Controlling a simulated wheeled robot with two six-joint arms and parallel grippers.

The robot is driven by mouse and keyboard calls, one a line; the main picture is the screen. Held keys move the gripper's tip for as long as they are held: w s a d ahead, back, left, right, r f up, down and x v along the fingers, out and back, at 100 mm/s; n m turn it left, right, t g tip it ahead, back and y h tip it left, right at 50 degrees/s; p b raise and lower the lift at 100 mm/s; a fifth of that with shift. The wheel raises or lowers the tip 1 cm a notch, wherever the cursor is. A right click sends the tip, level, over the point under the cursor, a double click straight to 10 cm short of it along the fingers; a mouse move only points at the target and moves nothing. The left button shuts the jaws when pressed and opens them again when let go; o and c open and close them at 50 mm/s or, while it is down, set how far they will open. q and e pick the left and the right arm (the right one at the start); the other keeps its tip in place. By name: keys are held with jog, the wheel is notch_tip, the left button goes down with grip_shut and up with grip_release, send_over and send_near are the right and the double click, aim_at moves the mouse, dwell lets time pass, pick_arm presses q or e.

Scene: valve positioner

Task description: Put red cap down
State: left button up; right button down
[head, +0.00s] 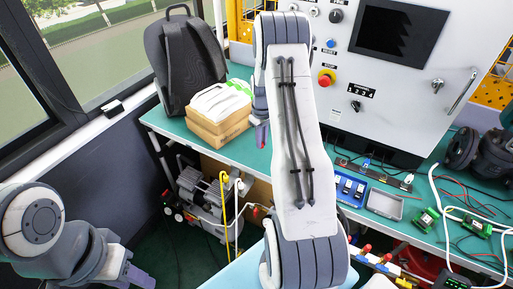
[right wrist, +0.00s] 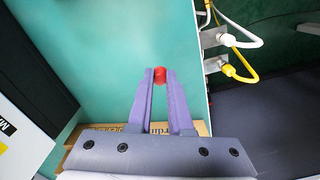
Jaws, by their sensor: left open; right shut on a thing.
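The red cap (right wrist: 160,75) is held between the fingertips of my right gripper (right wrist: 160,76) in the right wrist view. The green tabletop (right wrist: 110,50) shows behind it; I cannot tell the gap between cap and table. In the head view my right gripper (head: 261,135) is by the table's front edge, just right of the cardboard box, partly hidden by my arm. My left gripper (head: 137,276) is low at the bottom left, away from the table, only partly in view and open.
A cardboard box (head: 219,128) with white packs on top and a black backpack (head: 186,62) stand on the left of the table. A control panel (head: 385,75) stands behind.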

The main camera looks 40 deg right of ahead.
aim_at(257, 156)
jog(key=shift+w+a+f, duration=0.5)
jog(key=shift+w+a, duration=0.05)
jog(key=shift+w, duration=0.1)
notch_tip(257, 156, down, 4)
jog(key=shift+a+r+p, duration=0.1)
jog(key=shift+p, duration=0.55)
jog(key=shift+f, duration=0.25)
jog(key=c, duration=0.8)
grip_release()
jog(key=shift+w, duration=0.1)
jog(key=shift+c, duration=0.2)
